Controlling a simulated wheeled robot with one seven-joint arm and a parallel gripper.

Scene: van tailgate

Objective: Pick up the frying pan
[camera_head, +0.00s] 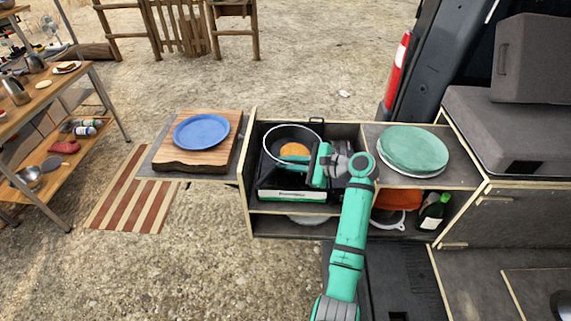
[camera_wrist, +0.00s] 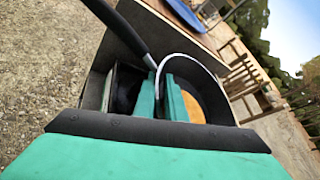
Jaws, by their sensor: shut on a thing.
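The frying pan (camera_head: 276,142), dark with a pale rim, sits on the stove in the open cabinet. A round orange-brown item (camera_head: 295,149) lies in it. My gripper (camera_head: 296,159) reaches in from the right, over the near side of the pan. In the wrist view the teal fingers (camera_wrist: 164,98) are close together at the pan's rim, shut on the pan. Its black handle (camera_wrist: 125,33) runs off to the upper left there. The fingers hide part of the rim, so the exact contact is unclear.
The black stove (camera_head: 291,195) sits between cabinet walls. On the left, a blue plate (camera_head: 201,131) lies on a wooden board (camera_head: 178,160). On the right shelf is a green plate (camera_head: 413,148). Below are a green bottle (camera_head: 434,213) and an orange item (camera_head: 397,200).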

